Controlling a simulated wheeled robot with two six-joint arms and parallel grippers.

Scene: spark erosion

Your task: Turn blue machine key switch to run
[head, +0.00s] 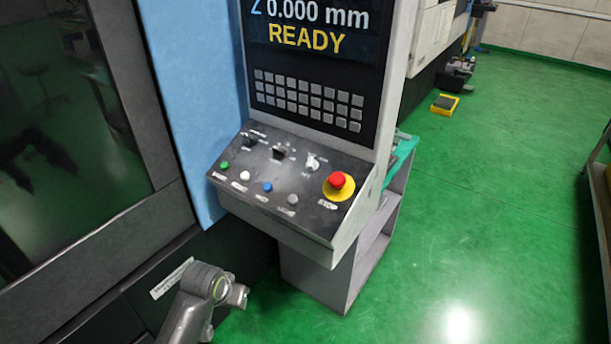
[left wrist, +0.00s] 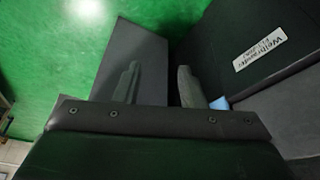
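The blue machine (head: 190,95) stands at the left with a sloping black control panel (head: 245,165) at its front. A small silver key switch (head: 312,162) sits near the panel's upper right; its exact setting is too small to read. My left arm rises at the bottom of the head view, below and left of the panel and apart from it; its fingers cannot be made out there. In the left wrist view my left gripper (left wrist: 158,70) has its two fingers apart with nothing between them. My right gripper is in neither view.
Two black knobs sit left of the key switch. A red stop button (head: 337,180) and several coloured buttons are close by. The screen (head: 315,30) reads READY. A grey stand (head: 330,278) is under the panel. Green floor is open to the right.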

